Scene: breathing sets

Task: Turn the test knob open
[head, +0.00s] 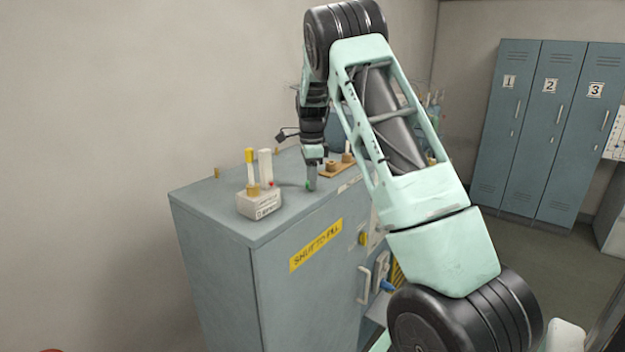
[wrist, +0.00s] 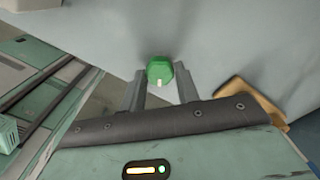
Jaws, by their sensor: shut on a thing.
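The green test knob (wrist: 160,71) sits on the cabinet top in the wrist view, with a short white mark on its face. In the head view the green knob (head: 309,185) shows just below my fingertips. My gripper (wrist: 160,84) has one finger on each side of the knob and is shut on it. In the head view my gripper (head: 311,178) points down at the cabinet top. The knob's lower part is hidden.
A grey cabinet (head: 215,235) carries a pale block (head: 262,205) with yellow and white tubes, left of my gripper. A wooden holder (head: 334,170) stands close on the right. Blue lockers (head: 550,125) stand at the back right.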

